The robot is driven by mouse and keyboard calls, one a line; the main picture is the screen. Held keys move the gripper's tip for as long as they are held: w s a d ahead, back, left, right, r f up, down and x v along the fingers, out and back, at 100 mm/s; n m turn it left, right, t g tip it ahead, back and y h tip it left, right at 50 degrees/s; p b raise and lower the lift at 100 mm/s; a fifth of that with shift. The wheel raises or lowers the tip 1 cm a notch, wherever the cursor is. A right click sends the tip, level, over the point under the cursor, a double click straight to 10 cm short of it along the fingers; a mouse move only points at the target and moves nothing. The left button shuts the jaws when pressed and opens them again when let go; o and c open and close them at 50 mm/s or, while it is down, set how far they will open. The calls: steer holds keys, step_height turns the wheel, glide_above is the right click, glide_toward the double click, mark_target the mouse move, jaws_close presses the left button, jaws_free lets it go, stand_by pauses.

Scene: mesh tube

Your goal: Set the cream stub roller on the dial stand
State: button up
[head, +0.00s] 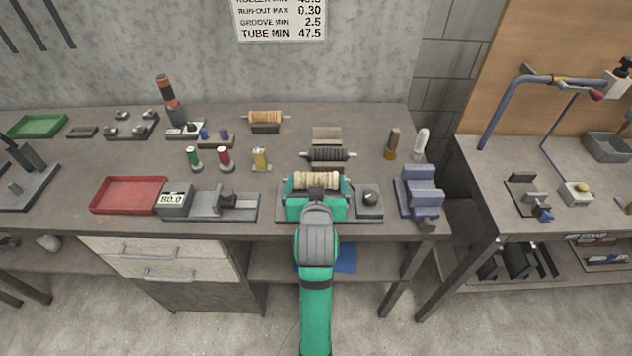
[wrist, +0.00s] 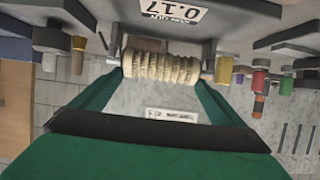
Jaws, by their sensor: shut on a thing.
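The cream stub roller (head: 317,180), a ribbed cream cylinder, is held crosswise in my gripper (head: 317,190), which is shut on it. In the wrist view the roller (wrist: 160,67) lies between the two green fingers, with its metal end stubs showing. The dial stand (head: 370,214) is a grey base with a dark round knob, directly under and around the gripper.
A dark roller (head: 328,155) sits on a rack just behind, and an orange-tan roller (head: 267,118) farther back left. A grey gauge (head: 210,203) reading 80.0 stands left, beside a red tray (head: 130,195). Blue-grey blocks (head: 420,190) stand close on the right.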

steer(key=shift+w+f, duration=0.15)
steer(key=shift+f, duration=0.1)
steer(key=shift+d, duration=0.25)
steer(key=shift+a+f, duration=0.2)
steer(key=shift+a, duration=0.2)
steer(key=shift+d+f, duration=0.2)
steer(key=shift+f, duration=0.05)
steer(key=o, duration=1)
